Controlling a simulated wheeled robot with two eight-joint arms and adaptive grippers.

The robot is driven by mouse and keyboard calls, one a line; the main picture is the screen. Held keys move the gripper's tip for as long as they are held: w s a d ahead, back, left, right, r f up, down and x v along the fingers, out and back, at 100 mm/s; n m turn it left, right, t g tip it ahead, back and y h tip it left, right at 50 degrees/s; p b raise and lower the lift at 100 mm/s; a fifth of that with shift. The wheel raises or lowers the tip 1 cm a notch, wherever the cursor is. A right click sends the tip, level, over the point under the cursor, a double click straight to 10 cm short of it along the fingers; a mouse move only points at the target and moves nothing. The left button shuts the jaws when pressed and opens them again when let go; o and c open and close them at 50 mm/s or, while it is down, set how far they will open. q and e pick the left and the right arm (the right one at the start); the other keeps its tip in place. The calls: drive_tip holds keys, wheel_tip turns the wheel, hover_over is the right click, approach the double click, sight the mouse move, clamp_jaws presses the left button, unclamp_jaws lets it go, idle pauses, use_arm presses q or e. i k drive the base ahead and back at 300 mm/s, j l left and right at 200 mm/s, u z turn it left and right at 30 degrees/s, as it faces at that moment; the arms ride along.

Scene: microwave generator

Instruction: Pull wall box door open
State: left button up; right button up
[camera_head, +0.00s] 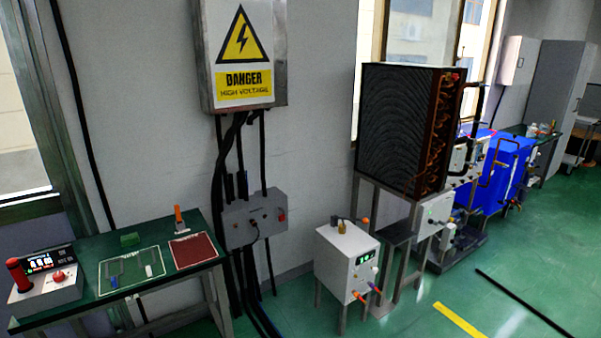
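A grey metal wall box (237,58) hangs on the wall at the upper left of centre in the head view. Its front door carries a yellow warning triangle and a yellow "DANGER HIGH VOLTAGE" label, and it looks shut. The top of the box is cut off by the picture edge. No handle can be made out on the door. Black cables run down from its underside. Neither of my grippers shows in this view.
A green-topped table (141,273) at the lower left holds a red-and-white control unit (45,281) and trays. A smaller grey box (255,219) is below the wall box. A white cabinet (345,262) on legs stands to the right. Green floor is open at the lower right.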

sight(245, 49)
drive_tip(key=i+l+z, duration=0.1)
drive_tip(key=i+z, duration=0.35)
drive_tip(key=i, duration=0.2)
drive_tip(key=i+j+z, duration=0.1)
drive_tip(key=i+z, duration=0.3)
drive_tip(key=i, duration=0.25)
